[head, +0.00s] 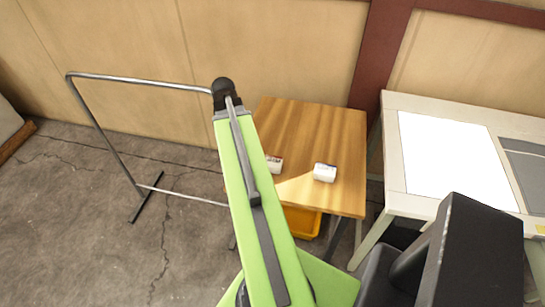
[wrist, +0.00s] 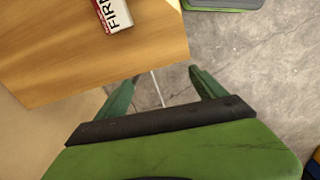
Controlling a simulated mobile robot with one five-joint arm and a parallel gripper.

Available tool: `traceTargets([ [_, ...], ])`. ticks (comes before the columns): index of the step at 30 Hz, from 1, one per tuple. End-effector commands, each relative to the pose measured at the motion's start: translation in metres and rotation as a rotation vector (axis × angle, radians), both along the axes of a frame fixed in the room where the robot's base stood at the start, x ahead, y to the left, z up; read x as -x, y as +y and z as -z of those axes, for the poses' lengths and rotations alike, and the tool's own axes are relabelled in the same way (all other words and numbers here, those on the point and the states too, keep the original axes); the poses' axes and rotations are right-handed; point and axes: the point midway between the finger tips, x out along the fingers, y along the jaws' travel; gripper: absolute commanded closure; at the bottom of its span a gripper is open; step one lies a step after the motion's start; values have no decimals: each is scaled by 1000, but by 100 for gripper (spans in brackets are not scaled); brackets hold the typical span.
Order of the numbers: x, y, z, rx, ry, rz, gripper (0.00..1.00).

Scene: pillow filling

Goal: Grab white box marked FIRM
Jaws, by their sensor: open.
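The white box marked FIRM (wrist: 116,14) lies on the wooden table at the top of the wrist view, with a red end and its top cut off by the frame. In the head view, a white box with a reddish mark (head: 274,163) sits beside my green arm, partly hidden by it; its lettering is too small to read. A second white box (head: 325,172) sits to its right. My gripper (wrist: 162,76) is open and empty in the wrist view, its green fingers apart over the floor just off the table edge, short of the box.
The wooden table (head: 310,120) stands against the wall, with an orange bin (head: 302,222) beneath. A metal rail frame (head: 140,79) stands at left. A pale table (head: 398,150) with a white sheet (head: 455,160) stands at right. Concrete floor (head: 70,220) is free at left.

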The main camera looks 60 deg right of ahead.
Motion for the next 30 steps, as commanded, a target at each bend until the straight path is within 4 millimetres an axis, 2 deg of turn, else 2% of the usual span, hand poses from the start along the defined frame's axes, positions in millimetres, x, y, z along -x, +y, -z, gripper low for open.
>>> traceTargets([
  [1, 27, -35, -15, 0, 0, -4, 20],
  [3, 60, -69, -22, 0, 0, -32, 20],
  [6, 95, -99, -28, 0, -1, -62, 20],
  [8, 108, -109, -29, 0, -1, -75, 20],
  [11, 117, -115, -29, 0, -1, -86, 20],
  [17, 117, -115, -18, 0, 0, -87, 20],
  [30, 117, -114, 70, 0, 0, -86, 20],
])
